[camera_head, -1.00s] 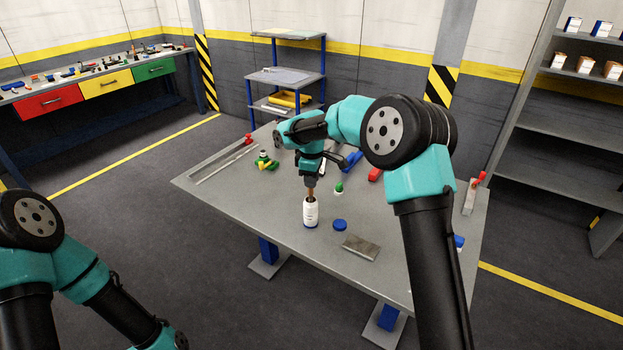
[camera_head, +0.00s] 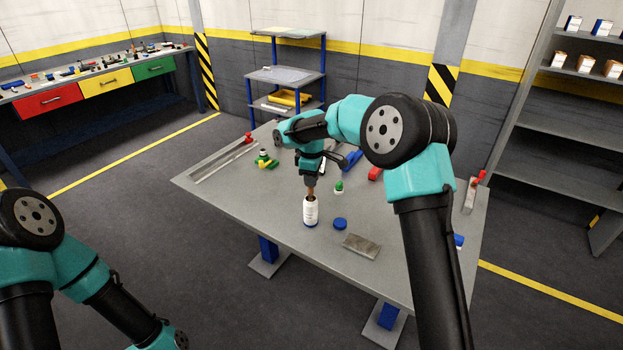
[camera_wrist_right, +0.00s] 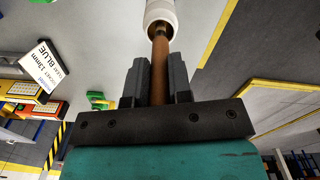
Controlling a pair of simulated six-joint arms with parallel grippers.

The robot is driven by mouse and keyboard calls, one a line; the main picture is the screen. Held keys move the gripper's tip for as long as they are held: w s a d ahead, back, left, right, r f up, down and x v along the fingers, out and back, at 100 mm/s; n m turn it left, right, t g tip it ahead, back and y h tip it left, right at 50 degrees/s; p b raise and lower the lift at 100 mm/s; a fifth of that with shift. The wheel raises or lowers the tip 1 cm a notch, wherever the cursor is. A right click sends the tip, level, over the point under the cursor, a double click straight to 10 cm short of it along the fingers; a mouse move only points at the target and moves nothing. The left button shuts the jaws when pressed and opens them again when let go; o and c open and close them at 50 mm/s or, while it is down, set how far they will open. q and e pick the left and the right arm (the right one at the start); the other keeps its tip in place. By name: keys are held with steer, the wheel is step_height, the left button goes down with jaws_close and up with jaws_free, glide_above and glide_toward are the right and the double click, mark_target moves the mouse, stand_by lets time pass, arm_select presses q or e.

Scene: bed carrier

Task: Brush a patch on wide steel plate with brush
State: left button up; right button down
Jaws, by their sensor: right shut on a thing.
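My right gripper (camera_head: 310,181) is shut on the brown handle of the brush (camera_head: 311,191). In the right wrist view the handle (camera_wrist_right: 159,65) runs from between the two dark fingers (camera_wrist_right: 158,85) into the mouth of a white container. The brush's lower end is hidden inside that white container (camera_head: 310,212), which stands upright on the table. A flat steel plate (camera_head: 361,246) lies on the table to the right of the container. Of my left arm, only links show at the lower left; its gripper is not seen.
The grey table (camera_head: 260,210) also holds a round blue lid (camera_head: 340,224) near the plate, a small green-and-white item (camera_head: 339,187), a green and yellow item (camera_head: 266,161) and red and blue tools at the back. The front left of the table is clear.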

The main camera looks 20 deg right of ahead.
steer(key=shift+f, duration=0.1)
stand_by(0.5)
steer(key=shift+r, duration=3.55)
steer(key=s+f+m, duration=1.1)
steer(key=m, duration=0.4)
steer(key=shift+s+d, duration=0.15)
steer(key=shift+s, duration=0.2)
